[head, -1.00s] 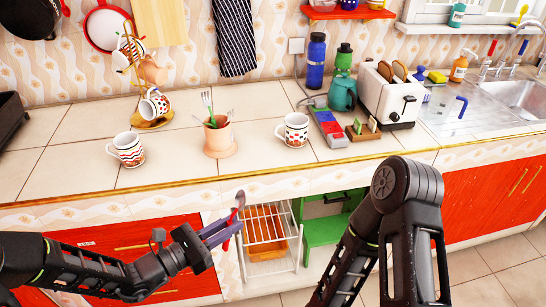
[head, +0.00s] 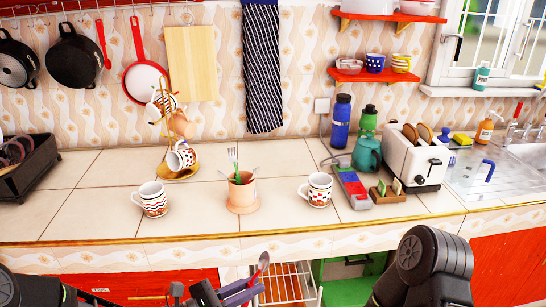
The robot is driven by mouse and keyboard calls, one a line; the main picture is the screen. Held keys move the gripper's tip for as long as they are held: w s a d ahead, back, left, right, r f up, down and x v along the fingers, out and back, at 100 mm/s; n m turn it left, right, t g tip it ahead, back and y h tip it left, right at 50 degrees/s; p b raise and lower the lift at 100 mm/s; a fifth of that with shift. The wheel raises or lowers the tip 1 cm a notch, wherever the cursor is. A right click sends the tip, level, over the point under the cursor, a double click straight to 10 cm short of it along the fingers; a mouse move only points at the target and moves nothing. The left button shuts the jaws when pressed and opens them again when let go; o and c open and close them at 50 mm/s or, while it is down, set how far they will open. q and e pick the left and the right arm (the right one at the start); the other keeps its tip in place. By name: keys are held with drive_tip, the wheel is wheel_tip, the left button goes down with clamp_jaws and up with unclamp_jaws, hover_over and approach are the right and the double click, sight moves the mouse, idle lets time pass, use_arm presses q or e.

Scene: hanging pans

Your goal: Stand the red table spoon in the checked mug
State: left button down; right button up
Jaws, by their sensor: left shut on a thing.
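My left gripper (head: 245,291) is low in the picture, in front of the counter's front edge. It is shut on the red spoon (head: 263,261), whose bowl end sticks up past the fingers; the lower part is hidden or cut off. A white mug with red zigzag bands (head: 153,200) stands upright on the counter at left. Another white mug with a small red and dark pattern (head: 316,190) stands upright right of the middle. I cannot clearly make out which pattern is checked. My right arm shows at the lower right, but its gripper is out of view.
A terracotta pot (head: 242,195) with utensils, including a green fork, stands between the mugs. A grey and blue block set (head: 353,190), toaster (head: 413,160) and bottles are at right. The counter's front strip (head: 100,225) is clear.

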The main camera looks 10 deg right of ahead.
use_arm(q)
drive_tip(key=shift+s+a+r+g, duration=0.15)
drive_tip(key=shift+s+r+g, duration=0.1)
drive_tip(key=shift+r+g, duration=0.05)
drive_tip(key=a+f+n+t+y, duration=0.1)
drive_tip(key=a, duration=0.9)
drive_tip(key=a+f+n+t, duration=0.1)
drive_tip(key=a+f+t, duration=0.1)
drive_tip(key=a, duration=0.8)
drive_tip(key=shift+s+f+t+y, duration=0.2)
drive_tip(key=shift+s+t+y, duration=0.1)
drive_tip(key=shift+y, duration=0.1)
